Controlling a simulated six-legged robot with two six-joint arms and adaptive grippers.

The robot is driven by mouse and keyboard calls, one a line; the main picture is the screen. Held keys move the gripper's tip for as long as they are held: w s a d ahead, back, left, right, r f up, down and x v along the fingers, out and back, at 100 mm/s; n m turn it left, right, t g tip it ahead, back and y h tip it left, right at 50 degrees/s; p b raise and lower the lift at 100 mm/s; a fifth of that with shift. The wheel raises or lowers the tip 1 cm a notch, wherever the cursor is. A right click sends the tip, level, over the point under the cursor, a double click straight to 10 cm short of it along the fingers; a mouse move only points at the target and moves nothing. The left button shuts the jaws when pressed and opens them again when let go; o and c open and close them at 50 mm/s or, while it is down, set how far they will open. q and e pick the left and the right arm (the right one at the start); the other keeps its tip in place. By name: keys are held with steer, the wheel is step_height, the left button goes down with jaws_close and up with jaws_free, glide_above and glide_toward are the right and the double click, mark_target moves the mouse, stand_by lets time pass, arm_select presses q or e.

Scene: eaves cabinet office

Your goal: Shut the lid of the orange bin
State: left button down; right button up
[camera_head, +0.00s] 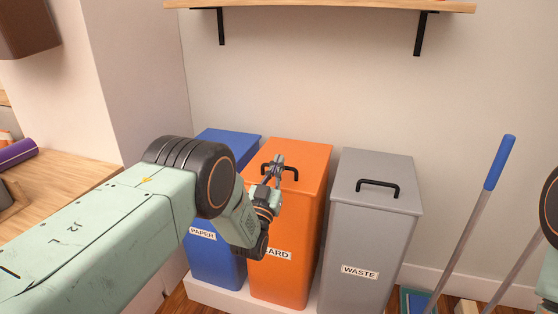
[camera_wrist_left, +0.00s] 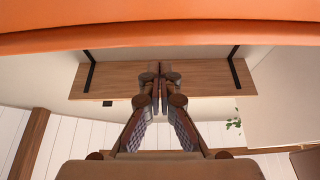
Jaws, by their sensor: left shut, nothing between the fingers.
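The orange bin (camera_head: 288,274) stands in the middle of a row of three bins, its label partly hidden by my left arm. Its lid (camera_head: 305,152) looks flat on top, level with the lids beside it, with a black handle (camera_head: 293,171). I see no gap, but my gripper hides part of the front edge. My left gripper (camera_head: 278,160) is shut and empty, over the lid near the handle; I cannot tell whether it touches. In the left wrist view its fingertips (camera_wrist_left: 156,72) are together below a close orange surface (camera_wrist_left: 160,20). My right gripper is out of view.
A blue paper bin (camera_head: 215,258) stands left and a grey waste bin (camera_head: 365,240) right, both with lids down. A wooden shelf (camera_head: 320,5) hangs above. Blue-handled poles (camera_head: 499,162) lean at the right. A wooden counter (camera_head: 75,170) is at the left.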

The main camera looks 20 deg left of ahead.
arm_select(q)
steer(key=shift+s+r, duration=0.1)
steer(key=shift+r, duration=0.6)
steer(key=s+a+f+g+p, duration=0.25)
steer(key=s+f+g, duration=0.95)
steer(key=s+f, duration=1.25)
steer(key=s+f+g+p, duration=0.1)
steer(key=s+f+g, duration=0.15)
steer(key=s, duration=0.45)
steer(key=s+f+g+p, duration=0.1)
steer(key=s+g, duration=0.3)
steer(key=s, duration=0.3)
steer(key=s+r+g, duration=0.2)
steer(key=s+r, duration=0.1)
steer(key=s, duration=0.5)
steer(key=s+r+n+g+p, duration=0.1)
steer(key=s+r+g, duration=0.1)
steer(key=s+r, duration=0.2)
steer(key=shift+s+y, duration=0.4)
steer(key=shift+s, duration=1.45)
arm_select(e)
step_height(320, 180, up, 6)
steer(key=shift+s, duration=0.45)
